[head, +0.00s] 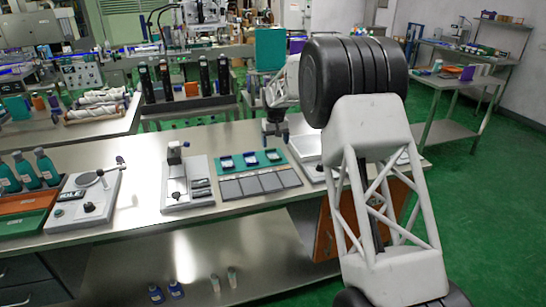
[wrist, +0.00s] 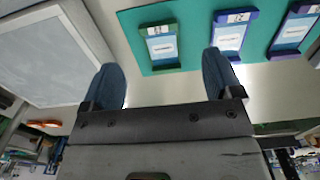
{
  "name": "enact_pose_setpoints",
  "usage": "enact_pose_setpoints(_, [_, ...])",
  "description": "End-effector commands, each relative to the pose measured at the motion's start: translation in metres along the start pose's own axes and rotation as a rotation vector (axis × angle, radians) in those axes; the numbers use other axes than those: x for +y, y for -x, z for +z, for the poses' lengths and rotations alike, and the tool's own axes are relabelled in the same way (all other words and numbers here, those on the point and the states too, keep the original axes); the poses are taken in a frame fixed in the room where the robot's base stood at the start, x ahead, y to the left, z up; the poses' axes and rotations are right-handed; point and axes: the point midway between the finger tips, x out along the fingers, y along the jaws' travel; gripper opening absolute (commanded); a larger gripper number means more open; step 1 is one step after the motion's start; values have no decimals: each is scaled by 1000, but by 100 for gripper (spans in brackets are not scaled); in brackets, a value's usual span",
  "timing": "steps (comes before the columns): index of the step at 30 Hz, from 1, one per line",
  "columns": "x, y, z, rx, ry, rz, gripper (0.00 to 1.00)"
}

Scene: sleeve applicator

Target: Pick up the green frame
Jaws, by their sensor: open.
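The green frame (wrist: 145,32) holds a white label and lies on a teal mat (wrist: 190,73) in the wrist view. In the head view, the small frame at the right end of the row (head: 273,155) appears to be the same one, though its colour is hard to tell. My gripper (wrist: 163,68) is open and empty, with its two blue fingertips apart. The green frame shows between and just beyond the fingertips, not touching them. In the head view, my gripper (head: 275,132) hangs over the back edge of the mat; its fingers are small there.
Two blue-purple frames (wrist: 232,31) (wrist: 292,31) lie beside the green one. A pale-bordered grey panel (wrist: 55,60) is close to one finger. Grey tiles (head: 258,184) lie in front of the mat. A white-based device (head: 187,185) stands to the left.

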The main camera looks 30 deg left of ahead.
Motion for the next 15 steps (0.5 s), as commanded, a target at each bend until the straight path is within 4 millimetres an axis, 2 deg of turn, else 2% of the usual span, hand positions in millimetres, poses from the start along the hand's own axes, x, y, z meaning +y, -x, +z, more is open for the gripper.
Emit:
enact_pose_setpoints(9, [0, -23, 0, -1, 0, 0, 85])
enact_pose_setpoints(15, [0, -25, 0, 0, 0, 0, 85])
